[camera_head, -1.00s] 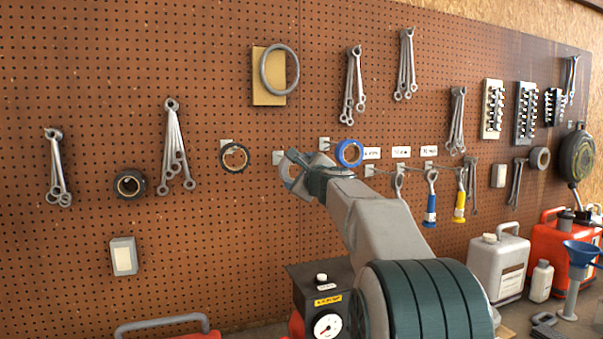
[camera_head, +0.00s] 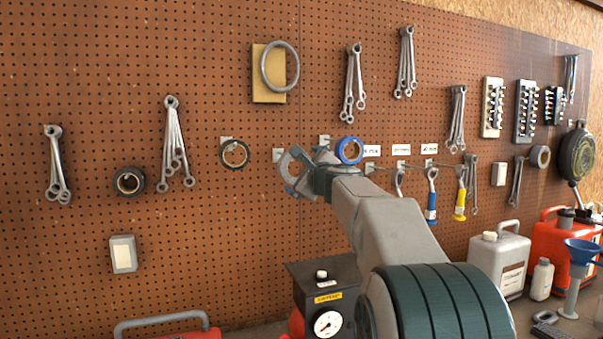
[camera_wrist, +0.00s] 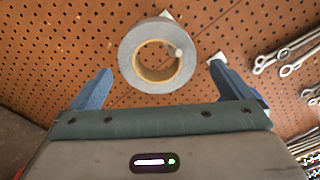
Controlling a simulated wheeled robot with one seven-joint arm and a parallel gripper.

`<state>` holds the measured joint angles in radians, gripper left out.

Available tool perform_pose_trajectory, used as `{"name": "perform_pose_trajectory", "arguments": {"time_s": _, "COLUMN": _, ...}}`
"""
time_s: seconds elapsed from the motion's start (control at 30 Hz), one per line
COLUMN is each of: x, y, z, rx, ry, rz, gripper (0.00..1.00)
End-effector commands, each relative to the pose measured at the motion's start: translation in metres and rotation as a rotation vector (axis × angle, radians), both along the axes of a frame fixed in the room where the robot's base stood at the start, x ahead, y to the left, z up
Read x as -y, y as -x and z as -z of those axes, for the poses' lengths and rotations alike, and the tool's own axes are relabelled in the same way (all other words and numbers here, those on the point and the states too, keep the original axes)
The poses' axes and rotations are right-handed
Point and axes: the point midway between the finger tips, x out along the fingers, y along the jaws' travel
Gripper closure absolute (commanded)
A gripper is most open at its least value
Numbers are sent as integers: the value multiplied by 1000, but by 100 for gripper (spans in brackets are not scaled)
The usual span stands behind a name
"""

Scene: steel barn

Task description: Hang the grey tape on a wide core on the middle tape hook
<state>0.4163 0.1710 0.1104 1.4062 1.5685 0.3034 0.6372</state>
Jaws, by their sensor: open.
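The grey tape (camera_wrist: 128,62), a ring with a wide tan core, is on the pegboard in the wrist view. A pale peg tip (camera_wrist: 178,52) shows inside its core, and a pale hook plate (camera_wrist: 166,15) shows just above it. The tape appears to hang around that peg. My gripper (camera_wrist: 172,88) is open, its two blue fingers wide apart to either side below the tape, with no contact visible.
A black tape (camera_head: 223,159) hangs left of my gripper and a blue tape (camera_head: 349,141) hangs close on its right. Wrenches (camera_head: 173,150) hang on both sides. A gauge box (camera_head: 325,322) and a grey canister (camera_head: 487,255) stand below.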

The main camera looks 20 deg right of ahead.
Motion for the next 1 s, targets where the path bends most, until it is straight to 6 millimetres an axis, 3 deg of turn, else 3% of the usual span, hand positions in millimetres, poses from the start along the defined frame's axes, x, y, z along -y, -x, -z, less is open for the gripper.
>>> {"name": "perform_pose_trajectory", "arguments": {"time_s": 0.3, "x": 0, "y": 64, "z": 2, "rx": 2, "ry": 1, "rz": 2, "gripper": 0}}
{"name": "perform_pose_trajectory", "arguments": {"time_s": 0.5, "x": 0, "y": 96, "z": 1, "rx": 2, "ry": 1, "rz": 2, "gripper": 0}}
{"name": "perform_pose_trajectory", "arguments": {"time_s": 0.7, "x": -1, "y": 113, "z": 1, "rx": 1, "ry": 1, "rz": 1, "gripper": 0}}
{"name": "perform_pose_trajectory", "arguments": {"time_s": 0.97, "x": -1, "y": 115, "z": 0, "rx": 1, "ry": 0, "rz": 1, "gripper": 0}}
{"name": "perform_pose_trajectory", "arguments": {"time_s": 1.0, "x": -8, "y": 116, "z": 6, "rx": -16, "ry": 29, "rz": -15, "gripper": 0}}
